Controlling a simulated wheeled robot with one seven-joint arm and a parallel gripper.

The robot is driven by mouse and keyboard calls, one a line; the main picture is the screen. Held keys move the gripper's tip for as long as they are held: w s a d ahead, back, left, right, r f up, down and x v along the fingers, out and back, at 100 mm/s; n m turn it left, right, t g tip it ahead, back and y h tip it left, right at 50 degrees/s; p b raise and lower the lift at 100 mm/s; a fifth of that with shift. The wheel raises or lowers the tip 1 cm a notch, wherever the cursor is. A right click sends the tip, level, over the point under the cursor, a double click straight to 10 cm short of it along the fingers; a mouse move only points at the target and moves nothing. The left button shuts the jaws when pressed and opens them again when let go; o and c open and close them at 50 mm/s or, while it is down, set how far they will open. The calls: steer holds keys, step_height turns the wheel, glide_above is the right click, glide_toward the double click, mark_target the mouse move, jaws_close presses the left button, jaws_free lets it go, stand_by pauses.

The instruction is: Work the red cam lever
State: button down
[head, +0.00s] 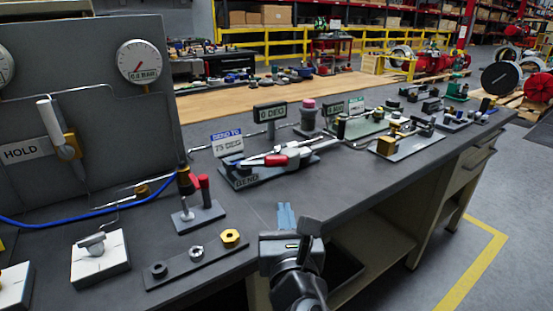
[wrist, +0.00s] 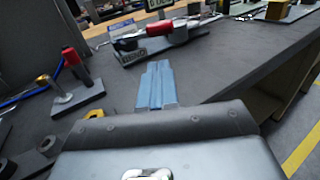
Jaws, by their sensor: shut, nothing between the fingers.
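An upright red lever (head: 204,189) stands on a small grey base plate (head: 207,217) at the left middle of the bench, beside a dark post with an orange part. It also shows at the left of the wrist view (wrist: 72,57). A second red handle (head: 276,160) lies nearly flat on the bending fixture marked BEND, farther back. I cannot tell for certain which one is the cam lever. My gripper (head: 287,217) has blue fingers, shut and empty, over the front edge of the bench. It is right of the upright lever and apart from it; the fingers show centrally in the wrist view (wrist: 156,84).
A strip with dark, silver and brass nuts (head: 195,262) lies in front. A grey panel with a gauge (head: 139,61) stands at left, with a blue hose below. Bare bench lies between gripper and bending fixture.

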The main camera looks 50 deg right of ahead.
mark_target(284, 163)
steer(key=p+x, duration=0.1)
steer(key=x, duration=1.4)
steer(key=shift+d, duration=0.15)
steer(key=shift+r+p, duration=0.15)
steer(key=shift+p, duration=0.2)
steer(key=shift+w+d+r+n+t+y+p, duration=0.15)
steer(key=shift+d+n+t+y+p, duration=0.2)
steer(key=shift+p, duration=0.65)
steer(key=shift+d+n+t+y+p, duration=0.3)
steer(key=shift+n+t+y+p, duration=0.25)
steer(key=shift+p, duration=0.55)
steer(key=shift+w+d+f+p, duration=0.1)
steer(key=shift+w+d+p, duration=0.55)
steer(key=shift+p, duration=0.35)
steer(key=shift+w+d+f+p, duration=0.1)
steer(key=shift+w+d+p, duration=0.35)
steer(key=shift+d+p, duration=0.45)
